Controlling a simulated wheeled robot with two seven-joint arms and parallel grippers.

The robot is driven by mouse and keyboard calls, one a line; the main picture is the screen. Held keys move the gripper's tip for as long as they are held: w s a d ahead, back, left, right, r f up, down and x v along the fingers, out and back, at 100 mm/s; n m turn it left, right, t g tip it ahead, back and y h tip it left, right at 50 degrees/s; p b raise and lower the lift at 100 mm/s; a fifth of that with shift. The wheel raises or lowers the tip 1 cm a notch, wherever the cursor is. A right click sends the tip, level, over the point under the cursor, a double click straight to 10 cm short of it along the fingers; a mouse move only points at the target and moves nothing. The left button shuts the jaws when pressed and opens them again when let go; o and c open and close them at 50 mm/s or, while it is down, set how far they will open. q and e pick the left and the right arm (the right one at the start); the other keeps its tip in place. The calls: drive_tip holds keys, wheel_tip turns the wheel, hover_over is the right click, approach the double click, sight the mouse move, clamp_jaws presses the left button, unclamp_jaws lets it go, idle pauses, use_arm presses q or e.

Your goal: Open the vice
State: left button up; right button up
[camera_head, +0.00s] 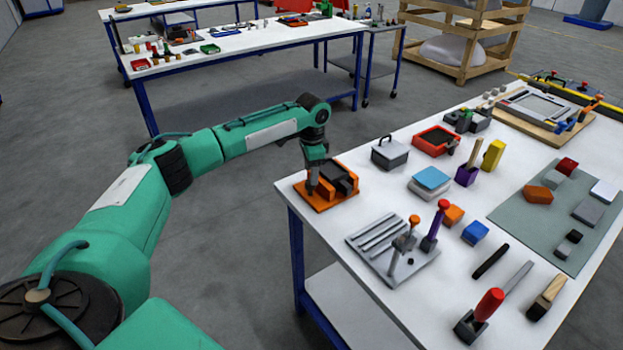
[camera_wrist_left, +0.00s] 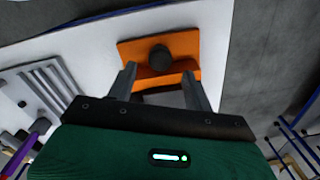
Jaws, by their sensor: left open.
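The orange vice (camera_head: 322,203) sits at the near left corner of the white table. A dark block shows on it in the head view. My left gripper (camera_head: 313,190) points down at the vice's left end and partly hides it. In the left wrist view, the vice (camera_wrist_left: 188,45) has a dark round knob (camera_wrist_left: 160,56). There my left gripper (camera_wrist_left: 159,72) is open, with its fingers apart on either side of the orange body just below the knob. I cannot tell whether the fingers touch it. My right gripper is not in view.
The white table (camera_head: 375,265) holds a grey grooved plate (camera_head: 368,240) with upright tools, a grey box (camera_head: 390,154) with a handle, and a red tray (camera_head: 436,141). Its left edge is close to the vice. Another table (camera_head: 240,40) stands behind, across open floor.

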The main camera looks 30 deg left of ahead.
sight(310, 189)
use_arm(q)
wheel_tip(310, 189, down, 4)
drive_tip(key=shift+r, duration=0.2)
drive_tip(key=shift+a+f, duration=0.1)
drive_tip(key=shift+f, duration=0.4)
drive_tip(key=c, duration=1)
drive_tip(key=shift+o, duration=0.2)
drive_tip(key=shift+r+p, duration=0.1)
drive_tip(key=shift+p, duration=0.25)
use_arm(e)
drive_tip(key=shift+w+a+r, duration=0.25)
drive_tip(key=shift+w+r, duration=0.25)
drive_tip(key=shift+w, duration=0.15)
